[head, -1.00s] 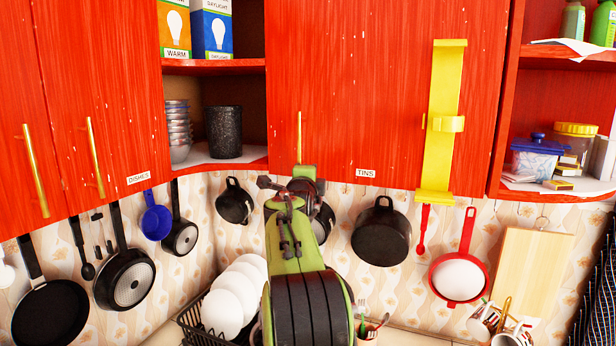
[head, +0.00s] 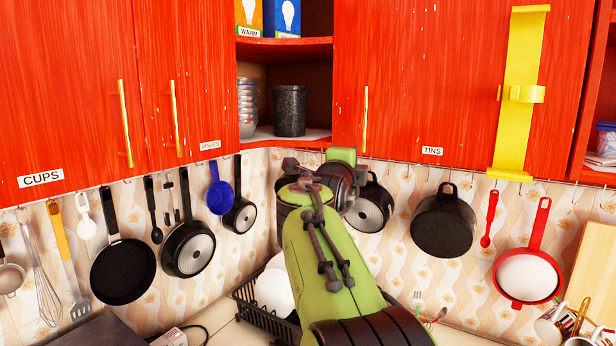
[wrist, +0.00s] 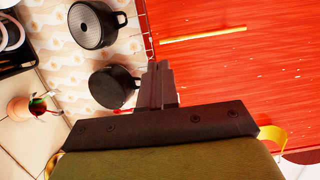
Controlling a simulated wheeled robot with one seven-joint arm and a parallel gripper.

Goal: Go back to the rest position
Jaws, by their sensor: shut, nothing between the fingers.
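My gripper (wrist: 158,68) shows in the wrist view, its two fingers together with nothing between them. It is in front of the red cupboard door (wrist: 235,85) and the tiled wall, close in the picture to a hanging black pot (wrist: 115,88); I see no contact. In the head view my green arm rises from the bottom middle, and its far end is before the wall under the cupboards. The fingers cannot be made out there.
Pans and utensils hang along the wall, including a black frying pan (head: 123,271), a large black pot (head: 443,222) and a red strainer (head: 528,272). A dish rack (head: 262,316) with white plates stands below, partly behind my arm. Red cupboards (head: 420,75) overhang.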

